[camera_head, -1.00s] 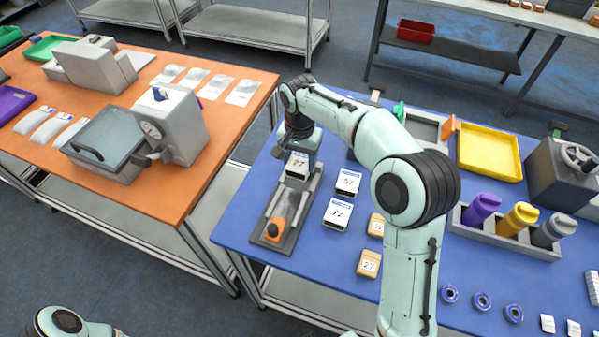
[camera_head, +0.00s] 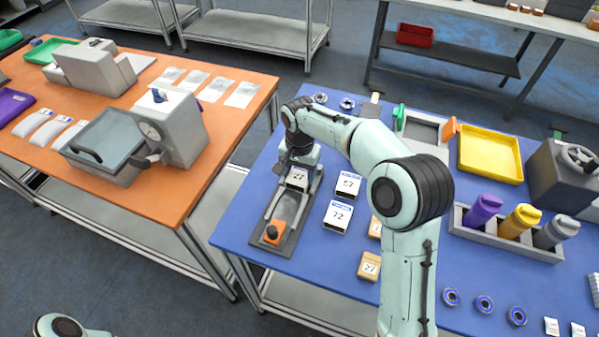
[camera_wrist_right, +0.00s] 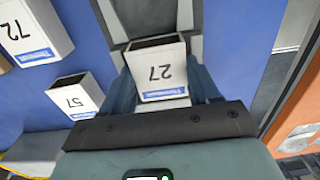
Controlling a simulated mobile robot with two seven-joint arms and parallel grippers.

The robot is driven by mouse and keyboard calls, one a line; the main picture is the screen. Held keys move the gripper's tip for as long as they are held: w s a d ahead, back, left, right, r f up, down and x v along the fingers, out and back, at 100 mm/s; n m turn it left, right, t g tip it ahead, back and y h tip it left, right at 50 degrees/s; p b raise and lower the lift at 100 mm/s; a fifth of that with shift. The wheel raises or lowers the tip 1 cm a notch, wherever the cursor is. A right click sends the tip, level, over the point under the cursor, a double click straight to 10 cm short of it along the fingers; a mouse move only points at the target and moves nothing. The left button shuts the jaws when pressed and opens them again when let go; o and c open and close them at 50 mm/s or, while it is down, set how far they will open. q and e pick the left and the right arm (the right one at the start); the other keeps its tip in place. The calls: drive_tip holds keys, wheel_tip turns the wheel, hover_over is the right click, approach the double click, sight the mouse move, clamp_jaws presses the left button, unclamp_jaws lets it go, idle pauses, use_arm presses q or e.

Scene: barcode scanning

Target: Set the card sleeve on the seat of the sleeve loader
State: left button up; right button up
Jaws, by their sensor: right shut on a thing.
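The white card sleeve marked 27 (camera_head: 297,179) is between the fingers of my right gripper (camera_head: 298,168). In the right wrist view the fingers close on both sides of the sleeve (camera_wrist_right: 160,72), and its dark open end faces away from the gripper. My left gripper is out of view.
Sleeves marked 57 (camera_head: 347,186) and 72 (camera_head: 337,217) lie just right of the loader on the blue table (camera_head: 320,257). A tan box marked 27 (camera_head: 369,266) sits nearer. A yellow tray (camera_head: 490,155) and a rack of coloured bottles (camera_head: 500,235) are farther right.

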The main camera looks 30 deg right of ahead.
sight(299, 175)
drive_tip(key=o, duration=1)
drive_tip(key=shift+s+a+f, duration=0.1)
drive_tip(key=shift+s+f, duration=0.1)
drive_tip(key=shift+f, duration=0.4)
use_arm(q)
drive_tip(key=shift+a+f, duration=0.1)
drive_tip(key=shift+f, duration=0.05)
use_arm(e)
drive_tip(key=shift+w+f, duration=0.1)
drive_tip(key=shift+r, duration=0.5)
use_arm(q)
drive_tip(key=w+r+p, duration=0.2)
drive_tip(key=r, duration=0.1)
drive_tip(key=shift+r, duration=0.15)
use_arm(e)
wheel_tip(299, 175, up, 13)
drive_tip(key=shift+w+f, duration=0.1)
drive_tip(key=shift+f, duration=0.1)
